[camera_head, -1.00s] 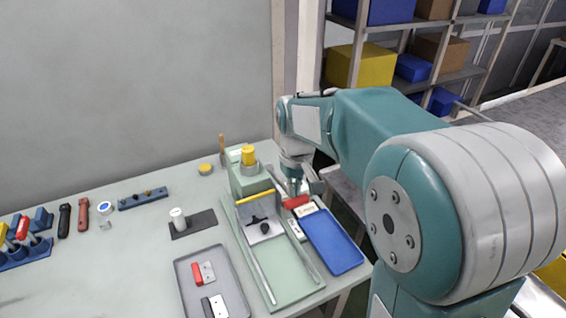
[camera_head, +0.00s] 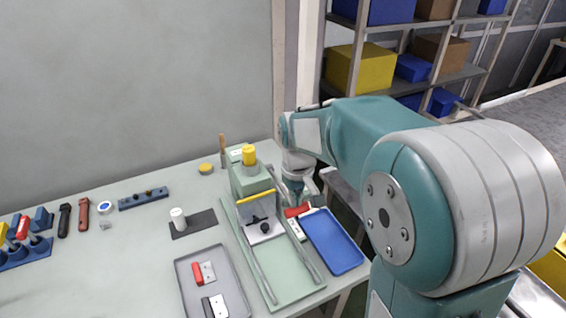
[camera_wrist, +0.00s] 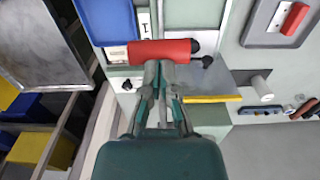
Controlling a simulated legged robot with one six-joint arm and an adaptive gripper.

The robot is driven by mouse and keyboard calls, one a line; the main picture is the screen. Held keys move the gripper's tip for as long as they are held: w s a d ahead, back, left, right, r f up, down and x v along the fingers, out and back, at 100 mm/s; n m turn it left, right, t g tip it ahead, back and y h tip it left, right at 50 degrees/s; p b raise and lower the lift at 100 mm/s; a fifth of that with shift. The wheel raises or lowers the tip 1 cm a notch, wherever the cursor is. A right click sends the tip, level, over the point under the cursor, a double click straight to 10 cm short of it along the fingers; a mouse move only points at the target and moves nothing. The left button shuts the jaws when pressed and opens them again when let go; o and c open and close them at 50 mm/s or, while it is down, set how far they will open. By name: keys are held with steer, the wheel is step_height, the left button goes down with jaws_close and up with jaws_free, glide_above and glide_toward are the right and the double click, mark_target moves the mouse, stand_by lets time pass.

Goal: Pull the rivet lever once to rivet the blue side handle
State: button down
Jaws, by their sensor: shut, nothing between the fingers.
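The rivet lever shows as a red grip (camera_head: 297,211) at the right side of the pale green press fixture (camera_head: 250,182). In the wrist view the red grip (camera_wrist: 160,50) lies across the picture just beyond my fingertips. My gripper (camera_wrist: 160,68) is shut and empty, with its fingertips at the grip's near side; I cannot tell whether they touch. My gripper (camera_head: 297,200) partly hides the lever in the head view. A grey plate (camera_head: 262,222) with a black knob and a yellow bar (camera_head: 256,196) sits in the fixture. I cannot make out a blue side handle.
A blue tray (camera_head: 332,243) lies right of the fixture. A grey tray (camera_head: 188,284) with red and black handles lies left of it. A white cylinder (camera_head: 178,218) stands on a dark mat. Tools and blue racks are at the far left. Shelves (camera_head: 412,75) stand behind.

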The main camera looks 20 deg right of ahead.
steer(key=shift+s+d+f, duration=0.15)
steer(key=shift+s+f, duration=0.4)
steer(key=shift+w+r, duration=0.2)
steer(key=shift+r, duration=1.6)
step_height(320, 180, up, 16)
steer(key=shift+s+r, duration=0.25)
steer(key=shift+s, duration=0.2)
steer(key=s+f+m+t, duration=0.1)
steer(key=s+f+t, duration=0.1)
steer(key=s+f, duration=0.3)
steer(key=s+a+f+m+t, duration=0.1)
steer(key=s+f+t, duration=0.2)
steer(key=s, duration=0.9)
step_height(320, 180, down, 2)
steer(key=shift+s+f, duration=0.1)
steer(key=shift+s, duration=0.1)
